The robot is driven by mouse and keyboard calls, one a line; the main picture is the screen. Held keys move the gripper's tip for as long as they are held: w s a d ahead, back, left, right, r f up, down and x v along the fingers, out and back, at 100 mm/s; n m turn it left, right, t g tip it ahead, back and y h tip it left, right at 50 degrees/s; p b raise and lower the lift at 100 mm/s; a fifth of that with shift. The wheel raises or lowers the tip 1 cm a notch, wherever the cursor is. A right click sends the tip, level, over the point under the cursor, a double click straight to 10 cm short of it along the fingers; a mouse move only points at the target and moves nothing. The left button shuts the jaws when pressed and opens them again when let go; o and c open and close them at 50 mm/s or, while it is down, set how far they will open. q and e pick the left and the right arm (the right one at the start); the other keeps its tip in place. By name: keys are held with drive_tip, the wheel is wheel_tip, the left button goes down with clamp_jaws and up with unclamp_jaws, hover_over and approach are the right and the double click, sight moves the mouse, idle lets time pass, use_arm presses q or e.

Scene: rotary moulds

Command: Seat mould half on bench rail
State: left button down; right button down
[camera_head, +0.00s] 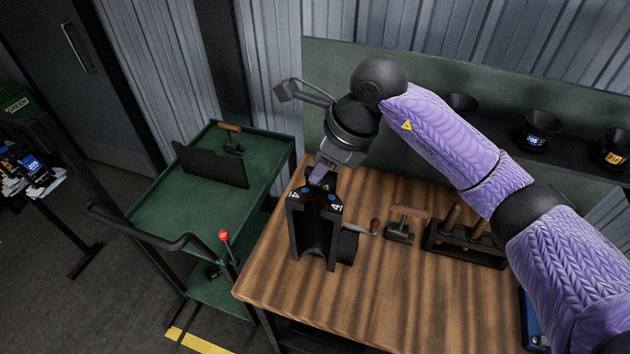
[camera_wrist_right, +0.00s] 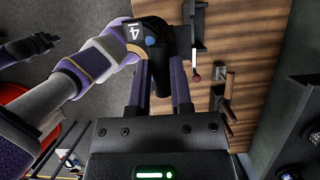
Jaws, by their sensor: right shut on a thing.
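The mould half (camera_head: 297,228) is a black block with a half-round channel down its face, white 41 marks and blue dots on top. It stands upright at the left of the wooden bench. My right gripper (camera_head: 321,174) is shut on its top from above. In the right wrist view the fingers (camera_wrist_right: 162,85) are on either side of a black part, beside the mould half's marked top (camera_wrist_right: 140,32).
A crank with a red knob (camera_head: 374,226) is just right of the mould half. A hammer (camera_head: 400,228) and a black tool block (camera_head: 462,240) stand further right. A green trolley (camera_head: 160,212) is left of the bench (camera_head: 400,300).

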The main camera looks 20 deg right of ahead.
sight(314, 213)
drive_tip(key=shift+w+d+r+b, duration=0.1)
drive_tip(key=shift+w+d+b, duration=0.1)
drive_tip(key=shift+w+d, duration=0.35)
drive_tip(key=shift+w+d+b, duration=0.25)
drive_tip(key=shift+w+d, duration=0.05)
drive_tip(key=shift+w, duration=0.5)
drive_tip(key=shift+w+d+r+b, duration=0.1)
drive_tip(key=shift+w+d+b, duration=0.1)
drive_tip(key=shift+w+d, duration=0.35)
drive_tip(key=shift+w+a, duration=0.1)
drive_tip(key=shift+f, duration=0.25)
wheel_tip(314, 213, down, 8)
drive_tip(key=b, duration=0.6)
drive_tip(key=shift+a+b, duration=0.15)
drive_tip(key=shift+b, duration=0.15)
drive_tip(key=shift+f+b, duration=1.3)
drive_tip(key=shift+f, duration=0.35)
